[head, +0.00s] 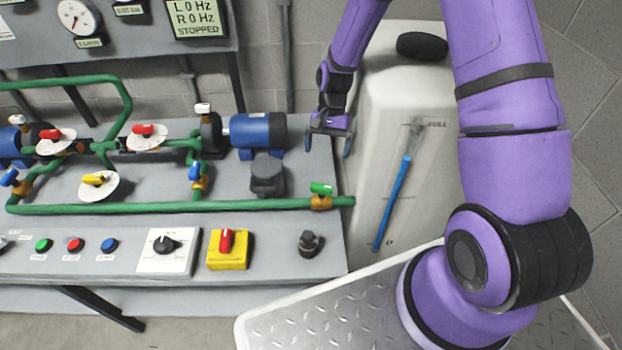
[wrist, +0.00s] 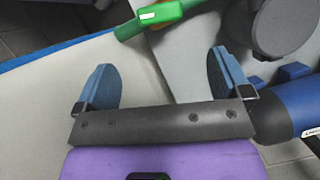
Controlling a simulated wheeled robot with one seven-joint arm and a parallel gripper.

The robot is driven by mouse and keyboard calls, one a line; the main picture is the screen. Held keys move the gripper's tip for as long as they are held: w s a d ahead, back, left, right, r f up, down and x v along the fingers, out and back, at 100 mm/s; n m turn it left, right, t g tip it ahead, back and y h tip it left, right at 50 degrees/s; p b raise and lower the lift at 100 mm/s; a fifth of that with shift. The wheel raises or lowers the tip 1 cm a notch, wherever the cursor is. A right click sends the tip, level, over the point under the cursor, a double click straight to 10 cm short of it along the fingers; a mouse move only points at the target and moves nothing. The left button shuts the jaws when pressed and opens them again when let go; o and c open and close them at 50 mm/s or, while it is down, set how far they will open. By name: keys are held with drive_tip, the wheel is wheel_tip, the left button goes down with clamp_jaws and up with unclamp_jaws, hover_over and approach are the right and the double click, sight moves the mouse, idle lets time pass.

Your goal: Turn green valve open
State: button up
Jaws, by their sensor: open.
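The green valve handle (head: 321,188) sits on a brass valve body (head: 321,203) near the right end of the green pipe (head: 240,207). The handle lies roughly along the pipe. In the wrist view the green handle (wrist: 162,11) shows at the top edge, ahead of the fingers. My gripper (head: 329,146) is open and empty, with blue finger pads, behind the green valve in the head view and apart from it. In the wrist view my gripper (wrist: 160,75) has its two pads wide apart with nothing between them.
A blue pump motor (head: 258,131) and a dark grey round-topped part (head: 267,178) stand left of my gripper. A white tank (head: 400,110) stands right of it. Red and yellow valves lie further left. A yellow switch box (head: 230,250) and a black knob (head: 309,243) are in front.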

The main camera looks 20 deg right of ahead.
sight(322, 191)
drive_tip(key=x, duration=1)
drive_tip(key=shift+a+f, duration=0.15)
drive_tip(key=shift+f, duration=0.15)
